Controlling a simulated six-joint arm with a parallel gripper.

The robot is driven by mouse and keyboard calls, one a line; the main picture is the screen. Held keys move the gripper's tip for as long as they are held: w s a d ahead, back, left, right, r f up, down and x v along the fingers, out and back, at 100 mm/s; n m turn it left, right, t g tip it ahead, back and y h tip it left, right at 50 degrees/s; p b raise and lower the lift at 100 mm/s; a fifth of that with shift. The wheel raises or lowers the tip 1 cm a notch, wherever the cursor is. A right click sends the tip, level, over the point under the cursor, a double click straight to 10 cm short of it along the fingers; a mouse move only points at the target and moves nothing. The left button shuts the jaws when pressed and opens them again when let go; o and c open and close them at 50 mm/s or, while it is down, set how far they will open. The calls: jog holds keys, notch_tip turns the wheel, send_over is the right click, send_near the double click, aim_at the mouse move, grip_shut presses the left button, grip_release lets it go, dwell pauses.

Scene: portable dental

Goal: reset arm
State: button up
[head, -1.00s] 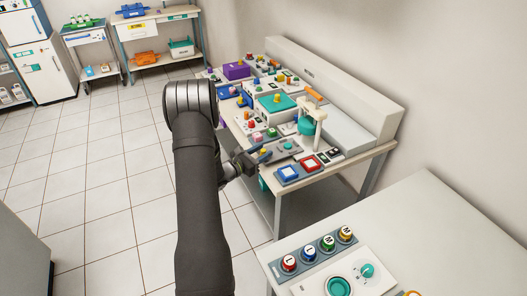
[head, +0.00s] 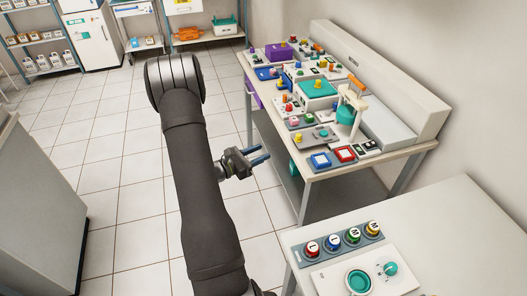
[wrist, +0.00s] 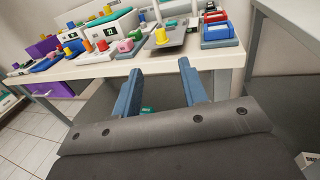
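My gripper (head: 258,157) hangs over the floor in the head view, just left of the workbench (head: 340,171) and apart from it. Its two blue fingers also show in the wrist view (wrist: 160,84), spread apart with nothing between them. My dark arm reaches across the middle of the head view. In the wrist view the front edge of the workbench top (wrist: 100,72) lies beyond the fingertips.
The bench holds a blue button box (head: 320,161), a red one (head: 345,154), a teal-topped box (head: 318,89) and a purple box (head: 278,52). A nearer table (head: 440,235) carries several round coloured buttons (head: 352,236). Tiled floor (head: 120,210) lies open at left.

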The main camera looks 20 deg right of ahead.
aim_at(296, 137)
jog(key=x, duration=1.7)
jog(key=shift+w+d, duration=0.1)
jog(key=shift+d, duration=0.15)
jog(key=shift+a, duration=0.55)
jog(key=v, duration=1.6)
jog(key=x, duration=1.3)
jog(key=s+x, duration=0.1)
jog(key=x, duration=0.6)
jog(key=shift+d, duration=0.5)
